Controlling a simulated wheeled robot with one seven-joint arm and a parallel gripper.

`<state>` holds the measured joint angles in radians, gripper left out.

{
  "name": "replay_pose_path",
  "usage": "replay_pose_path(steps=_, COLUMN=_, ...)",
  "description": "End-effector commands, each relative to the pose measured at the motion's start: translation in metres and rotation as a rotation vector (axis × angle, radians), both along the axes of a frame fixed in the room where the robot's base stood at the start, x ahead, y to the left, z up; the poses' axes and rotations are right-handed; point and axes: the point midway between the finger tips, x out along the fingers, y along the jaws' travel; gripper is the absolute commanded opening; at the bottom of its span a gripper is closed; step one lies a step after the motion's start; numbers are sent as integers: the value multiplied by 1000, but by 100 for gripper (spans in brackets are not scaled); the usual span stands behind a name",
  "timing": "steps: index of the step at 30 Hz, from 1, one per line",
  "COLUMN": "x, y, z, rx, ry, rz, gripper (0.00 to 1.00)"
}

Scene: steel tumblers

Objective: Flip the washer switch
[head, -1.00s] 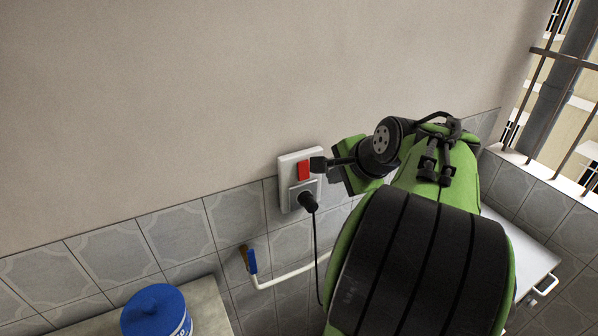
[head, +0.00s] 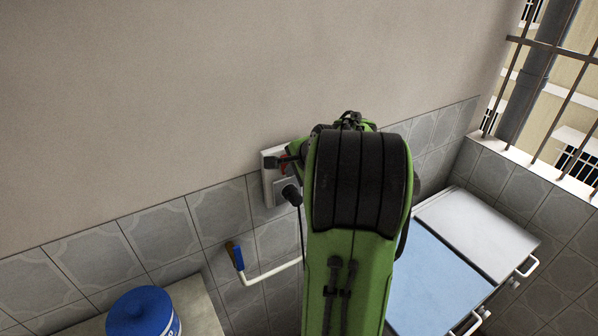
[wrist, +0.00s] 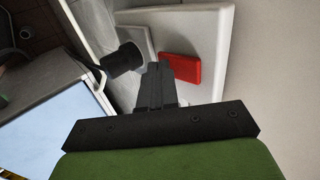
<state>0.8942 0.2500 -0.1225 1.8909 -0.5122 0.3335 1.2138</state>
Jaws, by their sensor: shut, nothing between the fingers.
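The washer switch is a red rocker (wrist: 180,69) on a white wall plate (head: 268,199). In the head view only a small bit of the red (head: 284,168) shows, the rest being hidden by my arm and gripper. My gripper (wrist: 160,66) is shut and empty. In the wrist view its fingertips overlap the near left edge of the red rocker; I cannot tell whether they touch it. In the head view my gripper (head: 271,163) is in front of the plate's upper part. A black plug (wrist: 121,60) sits in the socket beside the switch.
A black cord hangs from the plug (head: 291,194). Below it is a pipe with a blue-handled valve (head: 238,258). A blue-lidded tub (head: 143,312) stands on a ledge at lower left. The washer, with a blue panel (head: 436,280), is at right. The upper wall is bare.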

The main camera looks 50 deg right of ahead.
Motion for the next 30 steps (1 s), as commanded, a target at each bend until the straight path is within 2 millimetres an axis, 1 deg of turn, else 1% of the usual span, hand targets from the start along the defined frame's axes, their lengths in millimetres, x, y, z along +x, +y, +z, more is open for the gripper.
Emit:
replay_pose_path(steps=7, x=0, y=0, z=-1, rx=-1, ry=-2, rz=0, gripper=0)
replay_pose_path(steps=12, x=4, y=-1, z=-8, rx=-18, ry=-57, rz=0, gripper=0)
replay_pose_path(steps=14, x=4, y=-1, z=-4, rx=-17, ry=-52, rz=0, gripper=0)
replay_pose_path(steps=20, x=4, y=-1, z=-1, rx=-17, ry=-52, rz=0, gripper=0)
replay_pose_path(steps=30, x=4, y=-1, z=16, rx=-19, ry=-54, rz=0, gripper=0)
